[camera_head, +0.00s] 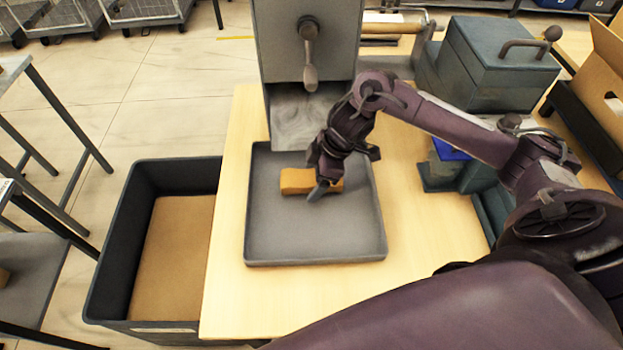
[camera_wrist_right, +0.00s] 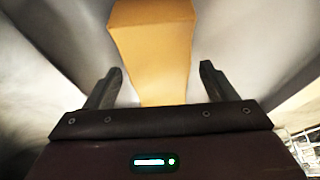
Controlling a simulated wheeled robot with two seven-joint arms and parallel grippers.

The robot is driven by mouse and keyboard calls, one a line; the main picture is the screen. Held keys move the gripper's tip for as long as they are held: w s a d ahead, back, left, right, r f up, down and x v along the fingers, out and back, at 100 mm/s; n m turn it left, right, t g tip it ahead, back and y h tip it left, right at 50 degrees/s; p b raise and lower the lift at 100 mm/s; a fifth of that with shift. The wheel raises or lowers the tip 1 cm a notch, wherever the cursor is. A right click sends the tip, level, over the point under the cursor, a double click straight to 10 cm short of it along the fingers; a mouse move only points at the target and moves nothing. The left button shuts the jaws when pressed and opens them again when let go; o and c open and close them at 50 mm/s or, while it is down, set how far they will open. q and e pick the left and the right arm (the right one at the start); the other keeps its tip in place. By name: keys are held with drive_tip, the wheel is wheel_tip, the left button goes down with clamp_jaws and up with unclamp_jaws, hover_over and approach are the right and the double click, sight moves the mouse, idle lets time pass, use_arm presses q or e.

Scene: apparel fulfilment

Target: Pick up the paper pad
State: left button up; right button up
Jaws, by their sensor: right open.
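The paper pad (camera_head: 298,181) is an orange-tan block lying in the grey tray (camera_head: 315,253) on the table. My right gripper (camera_head: 319,190) is over the tray, at the right part of the pad, and hides some of it. In the right wrist view the pad (camera_wrist_right: 155,45) shows ahead of the open right gripper (camera_wrist_right: 160,84), roughly between its two fingers. Clear gaps show on both sides, and nothing is held. Whether the fingertips reach down beside the pad cannot be told. My left gripper is not in view.
A grey dispenser-like box (camera_head: 306,40) with a handle stands behind the tray. A dark bin (camera_head: 111,262) with a brown bottom is left of the table. A blue-grey box (camera_head: 500,62) stands at back right. Bare wood (camera_head: 237,305) lies in front of the tray.

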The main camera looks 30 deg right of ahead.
drive_tip(key=c, duration=1)
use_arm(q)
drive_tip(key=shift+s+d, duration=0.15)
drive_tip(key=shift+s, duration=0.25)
use_arm(e)
drive_tip(key=shift+c, duration=0.2)
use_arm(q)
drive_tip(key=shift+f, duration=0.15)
use_arm(e)
drive_tip(key=shift+r, duration=0.15)
drive_tip(key=shift+s+r, duration=0.15)
drive_tip(key=shift+r, duration=0.05)
drive_tip(key=r, duration=0.6)
drive_tip(key=shift+s+a+r, duration=0.1)
drive_tip(key=shift+s+r, duration=0.1)
drive_tip(key=shift+r, duration=0.1)
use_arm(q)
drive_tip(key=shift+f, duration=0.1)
use_arm(e)
drive_tip(key=s+a, duration=0.4)
drive_tip(key=s, duration=0.4)
drive_tip(key=s+a, duration=0.4)
drive_tip(key=s, duration=0.5)
drive_tip(key=shift+a, duration=0.25)
